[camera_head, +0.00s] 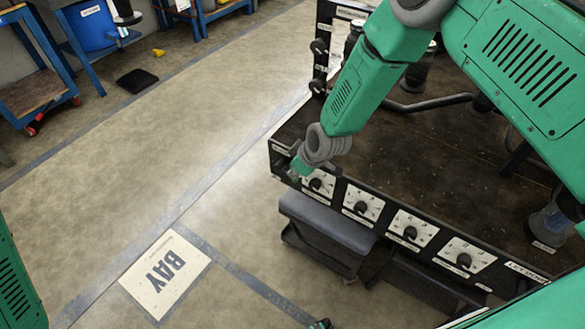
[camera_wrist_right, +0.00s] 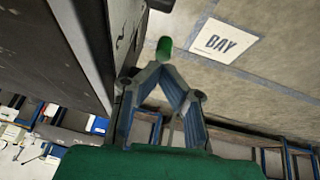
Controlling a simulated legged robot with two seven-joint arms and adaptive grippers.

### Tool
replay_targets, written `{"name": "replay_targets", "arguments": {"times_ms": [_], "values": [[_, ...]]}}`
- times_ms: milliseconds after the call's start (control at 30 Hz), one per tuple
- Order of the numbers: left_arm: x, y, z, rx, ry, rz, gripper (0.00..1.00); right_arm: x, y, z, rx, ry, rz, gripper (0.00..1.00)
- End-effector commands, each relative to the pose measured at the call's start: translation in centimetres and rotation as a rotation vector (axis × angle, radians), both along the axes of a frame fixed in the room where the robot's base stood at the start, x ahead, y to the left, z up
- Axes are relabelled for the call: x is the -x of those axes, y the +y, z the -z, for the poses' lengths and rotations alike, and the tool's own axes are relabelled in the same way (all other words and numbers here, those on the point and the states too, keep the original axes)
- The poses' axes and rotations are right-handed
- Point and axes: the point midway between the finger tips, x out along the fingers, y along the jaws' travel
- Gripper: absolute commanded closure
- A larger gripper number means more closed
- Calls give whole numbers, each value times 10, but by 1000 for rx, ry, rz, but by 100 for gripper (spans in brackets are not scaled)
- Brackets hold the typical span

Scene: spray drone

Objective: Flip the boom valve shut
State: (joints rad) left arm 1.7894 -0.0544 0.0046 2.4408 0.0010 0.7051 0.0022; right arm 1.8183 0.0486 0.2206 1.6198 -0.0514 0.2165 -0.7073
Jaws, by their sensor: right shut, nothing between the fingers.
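Several black rotary knobs on white dial plates line the front edge of the dark rig; one dial (camera_head: 362,207) sits near its left end. My right gripper (camera_head: 293,174) is at the rig's left front corner, left of the nearest dial (camera_head: 321,186). In the right wrist view its fingers (camera_wrist_right: 165,72) are shut together with nothing between them. A small green piece (camera_wrist_right: 165,46) shows just past the fingertips, beside the dark rig wall; it may be the valve lever, and I cannot tell whether they touch. A dark, partly green tip (camera_head: 320,323) at the bottom edge may be my left gripper.
The rig deck (camera_head: 455,150) carries a bent dark pipe (camera_head: 430,103). A grey step (camera_head: 325,220) stands below the dials. A floor sign reading BAY (camera_head: 165,273) lies on open floor. Blue-framed carts (camera_head: 40,85) stand at the upper left.

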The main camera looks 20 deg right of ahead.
Motion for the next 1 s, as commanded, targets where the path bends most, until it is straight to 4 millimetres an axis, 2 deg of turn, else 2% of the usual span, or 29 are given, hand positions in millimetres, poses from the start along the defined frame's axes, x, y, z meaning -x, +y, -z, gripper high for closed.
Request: {"name": "replay_targets", "arguments": {"times_ms": [233, 500, 733, 1000], "values": [[0, 0, 5, 0, 0, 0, 60, 4, -3, 11, -14, -13, 3, 100], [0, 0, 30, 0, 0, 0, 60, 7, -6, 29, -163, -205, 4, 100], [0, 0, 44, 0, 0, 0, 60, 7, -5, 36, -253, -327, 0, 100], [0, 0, 48, 0, 0, 0, 60, 5, -4, 39, -247, -322, -2, 100]]}}
